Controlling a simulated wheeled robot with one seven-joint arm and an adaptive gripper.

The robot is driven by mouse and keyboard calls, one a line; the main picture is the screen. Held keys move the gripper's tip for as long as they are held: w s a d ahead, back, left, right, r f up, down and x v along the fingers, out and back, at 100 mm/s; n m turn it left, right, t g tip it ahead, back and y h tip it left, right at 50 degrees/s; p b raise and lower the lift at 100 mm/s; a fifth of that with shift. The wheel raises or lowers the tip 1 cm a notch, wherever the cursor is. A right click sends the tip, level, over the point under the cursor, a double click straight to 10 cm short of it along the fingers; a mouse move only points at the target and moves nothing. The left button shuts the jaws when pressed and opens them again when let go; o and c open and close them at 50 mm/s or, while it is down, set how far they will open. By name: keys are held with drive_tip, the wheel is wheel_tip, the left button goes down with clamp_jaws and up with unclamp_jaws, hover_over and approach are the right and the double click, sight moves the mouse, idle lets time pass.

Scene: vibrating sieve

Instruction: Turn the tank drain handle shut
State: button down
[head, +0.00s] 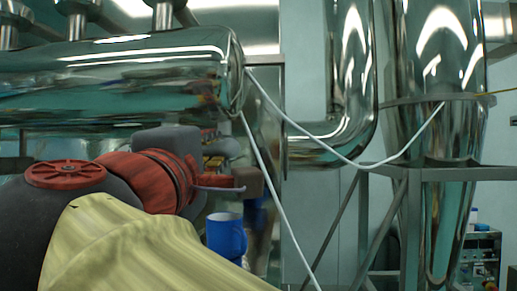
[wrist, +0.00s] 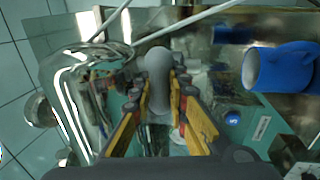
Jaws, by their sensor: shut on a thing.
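The drain handle shows in the wrist view as a grey, rounded bar (wrist: 158,66) standing between the fingers. My gripper (wrist: 161,88), with yellow and black fingers, is closed around this grey bar, one finger on each side. In the head view my gripper (head: 213,158) is beside the lower right end of the shiny steel tank (head: 130,75), largely hidden behind my red and grey wrist. The handle's angle and its joint to the valve cannot be made out.
White cables (head: 340,157) hang from the tank end. A metal frame (head: 440,173) and steel cone stand at right.

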drive_tip(key=shift+a+f, duration=0.1)
drive_tip(key=c, duration=1.7)
unclamp_jaws()
drive_tip(key=shift+c, duration=0.2)
drive_tip(key=shift+m, duration=0.3)
